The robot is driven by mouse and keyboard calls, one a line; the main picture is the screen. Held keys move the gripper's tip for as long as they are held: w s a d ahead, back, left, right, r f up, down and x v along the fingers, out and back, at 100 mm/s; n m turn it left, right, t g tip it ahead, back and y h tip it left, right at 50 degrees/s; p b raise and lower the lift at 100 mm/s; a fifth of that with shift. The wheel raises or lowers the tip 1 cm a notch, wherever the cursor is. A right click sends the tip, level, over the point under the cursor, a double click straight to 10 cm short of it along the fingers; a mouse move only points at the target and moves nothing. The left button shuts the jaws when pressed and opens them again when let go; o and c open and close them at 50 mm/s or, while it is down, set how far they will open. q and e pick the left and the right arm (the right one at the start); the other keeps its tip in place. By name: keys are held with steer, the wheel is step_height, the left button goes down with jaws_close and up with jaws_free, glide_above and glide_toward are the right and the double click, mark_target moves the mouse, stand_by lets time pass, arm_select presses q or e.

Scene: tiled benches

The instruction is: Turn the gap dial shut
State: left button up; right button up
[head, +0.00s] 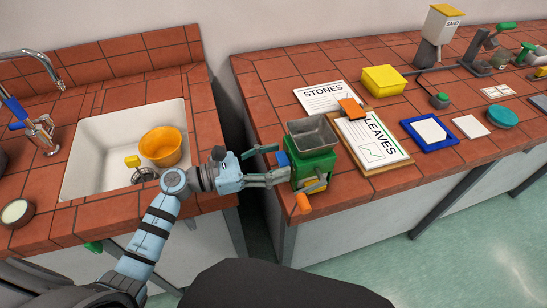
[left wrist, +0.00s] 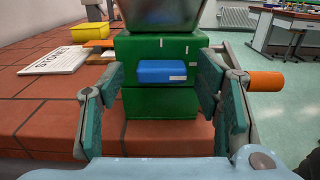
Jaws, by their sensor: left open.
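The green mill (head: 314,166) stands at the left front corner of the right bench, with a grey metal hopper (head: 312,134) on top. The gap dial is a blue bar-shaped knob (left wrist: 166,71) on the mill's green face; it lies level, with a small white mark toward its right end. A sliver of the dial (head: 282,159) shows in the head view. White marks are on the green face above it and to its right. My left gripper (head: 272,164) is open, its fingers (left wrist: 163,100) on either side of the dial and apart from it. My right gripper is not in view.
An orange crank handle (left wrist: 265,79) sticks out at the mill's right, near my right-hand finger. A clipboard labelled LEAVES (head: 372,140) and a STONES sheet (head: 325,97) lie beside the mill. A gap separates this bench from the sink bench (head: 206,125).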

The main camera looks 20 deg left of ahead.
arm_select(q)
steer(key=shift+s, duration=0.2)
steer(key=shift+c, duration=1)
steer(key=shift+w, duration=0.1)
steer(key=c, duration=1)
steer(key=shift+o, duration=0.2)
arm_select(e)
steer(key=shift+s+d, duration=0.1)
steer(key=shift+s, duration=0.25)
